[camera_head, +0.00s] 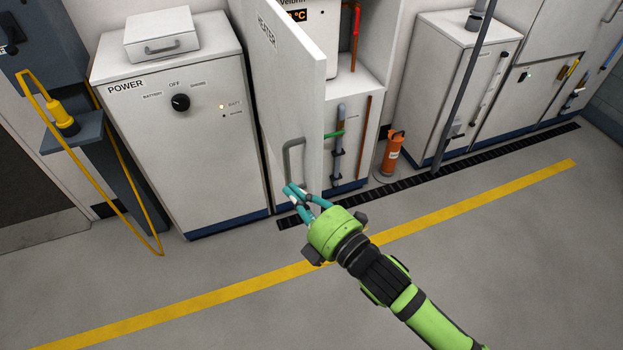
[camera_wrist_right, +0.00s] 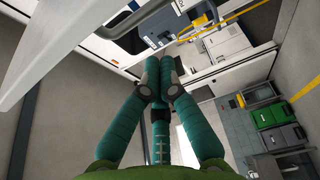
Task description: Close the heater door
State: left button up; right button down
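The white heater door (camera_head: 286,75), lettered HEATER, stands swung open in the head view, with the cabinet interior showing to its right. A grey bar handle (camera_head: 287,158) is on the lower part of the door. My right gripper (camera_head: 294,191) is at the lower end of this handle, its teal fingertips overlapping it in the picture; I cannot tell if they touch. In the right wrist view the fingertips (camera_wrist_right: 160,65) are together with nothing visible between them. My left gripper is not in view.
The heater cabinet holds pipes (camera_head: 339,140) and a red line (camera_head: 355,38). A POWER cabinet (camera_head: 205,165) stands left of the door. An orange cylinder (camera_head: 391,153) stands on the floor to the right. The floor (camera_head: 215,315) in front is clear.

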aim_at(312, 186)
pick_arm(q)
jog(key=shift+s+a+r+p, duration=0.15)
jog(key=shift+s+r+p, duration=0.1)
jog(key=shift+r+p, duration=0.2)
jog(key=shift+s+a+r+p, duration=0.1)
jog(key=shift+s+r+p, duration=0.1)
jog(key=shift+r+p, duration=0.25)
pick_arm(e)
jog(key=w+d, duration=0.2)
jog(key=d, duration=0.1)
jog(key=shift+w, duration=0.15)
